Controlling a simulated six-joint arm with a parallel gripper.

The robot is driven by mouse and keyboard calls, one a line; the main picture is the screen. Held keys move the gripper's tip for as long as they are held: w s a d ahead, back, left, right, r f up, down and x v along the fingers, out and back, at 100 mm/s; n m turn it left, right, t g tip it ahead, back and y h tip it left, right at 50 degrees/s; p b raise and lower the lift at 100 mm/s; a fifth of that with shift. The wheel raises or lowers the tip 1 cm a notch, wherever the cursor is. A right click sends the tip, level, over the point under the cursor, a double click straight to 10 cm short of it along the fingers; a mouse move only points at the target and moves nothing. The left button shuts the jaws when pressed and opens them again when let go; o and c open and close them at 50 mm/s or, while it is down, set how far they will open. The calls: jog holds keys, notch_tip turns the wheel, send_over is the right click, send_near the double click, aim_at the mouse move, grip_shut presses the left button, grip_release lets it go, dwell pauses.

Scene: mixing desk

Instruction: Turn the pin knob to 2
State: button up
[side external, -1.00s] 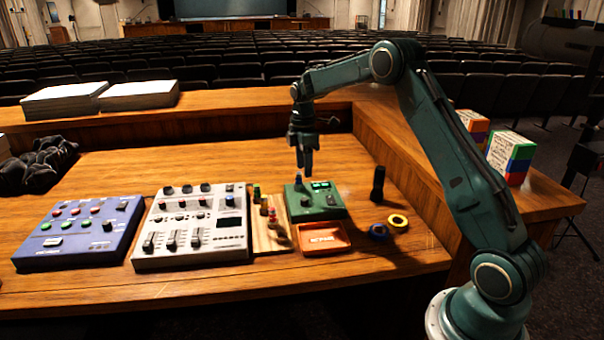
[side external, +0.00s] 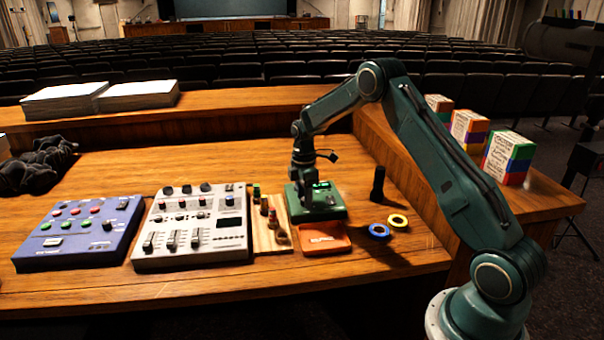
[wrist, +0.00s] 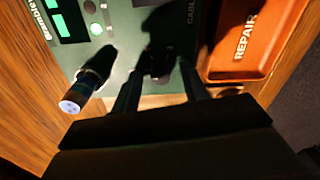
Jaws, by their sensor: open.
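The green cable tester box (side external: 335,212) stands on the desk, with a lit green display. It also shows in the wrist view (wrist: 119,64), with part of the word "CABL" readable. My gripper (side external: 304,199) is low over the box, fingers pointing down. In the wrist view my gripper's fingers (wrist: 160,78) are apart on either side of a dark, shadowed knob (wrist: 158,60), which seems to be the pin knob. Its pointer and any numbers are too dark to read. I cannot tell whether the fingers touch it.
A plug with a pale blue end (wrist: 80,92) stands up close left of my fingers. An orange "REPAIR" tray (wrist: 247,52) lies to their right. A wooden block with small plugs (side external: 268,238), a grey mixer (side external: 190,228) and a black upright cylinder (side external: 377,184) stand nearby.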

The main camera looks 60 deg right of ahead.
grip_shut()
jog(key=shift+m, duration=0.4)
jog(key=m, duration=0.5)
jog(key=shift+s, duration=0.1)
jog(key=m, duration=0.6)
dwell(0.4)
grip_release()
